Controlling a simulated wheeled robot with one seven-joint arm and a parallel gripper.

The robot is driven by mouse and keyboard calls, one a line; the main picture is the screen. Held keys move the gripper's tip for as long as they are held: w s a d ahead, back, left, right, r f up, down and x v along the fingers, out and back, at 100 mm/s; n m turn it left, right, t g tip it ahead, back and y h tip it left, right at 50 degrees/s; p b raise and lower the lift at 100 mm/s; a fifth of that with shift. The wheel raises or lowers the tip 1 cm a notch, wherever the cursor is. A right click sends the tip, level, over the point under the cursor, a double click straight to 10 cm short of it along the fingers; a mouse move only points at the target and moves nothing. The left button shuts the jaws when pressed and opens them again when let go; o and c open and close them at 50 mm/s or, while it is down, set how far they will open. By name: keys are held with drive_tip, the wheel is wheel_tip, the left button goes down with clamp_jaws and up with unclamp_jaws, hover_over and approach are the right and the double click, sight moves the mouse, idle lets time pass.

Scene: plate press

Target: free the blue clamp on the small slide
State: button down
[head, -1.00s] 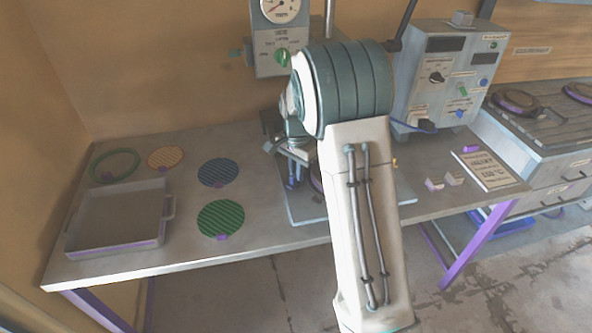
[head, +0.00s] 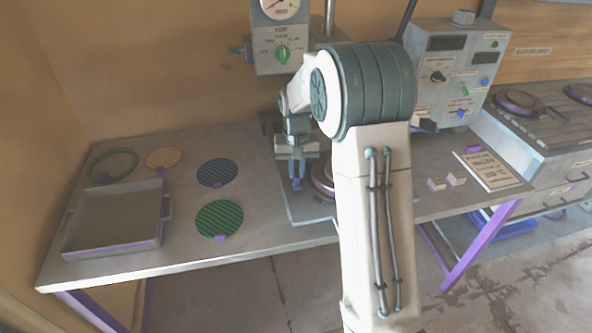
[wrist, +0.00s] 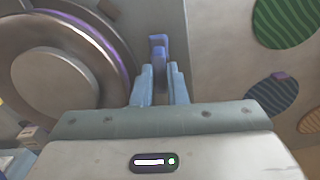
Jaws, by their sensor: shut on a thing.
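My gripper (head: 297,174) reaches down over the press's base plate. In the wrist view its two pale blue fingers (wrist: 160,87) are closed around a small blue-violet upright piece, the blue clamp (wrist: 158,48). The clamp's top stands out beyond the fingertips. In the head view the blue clamp (head: 297,184) shows as a small blue bit at the fingertips. The small slide under it is not clearly seen. A round metal platen with a violet ring (wrist: 70,70) lies just left of the fingers in the wrist view.
The grey base plate (head: 306,212) carries the platen. Left on the table are green (head: 219,218), blue (head: 217,172) and orange (head: 165,157) striped discs, a green ring (head: 114,165) and a tray (head: 66,222). A gauge box (head: 280,45) hangs above. A control box (head: 443,72) stands right.

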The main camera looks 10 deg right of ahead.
sight(296, 172)
drive_tip(key=shift+n, duration=0.6)
drive_tip(key=c, duration=1.4)
unclamp_jaws()
drive_tip(key=shift+c, duration=0.2)
drive_tip(key=shift+r, duration=0.15)
wheel_tip(296, 172, up, 14)
drive_tip(key=shift+f, duration=0.2)
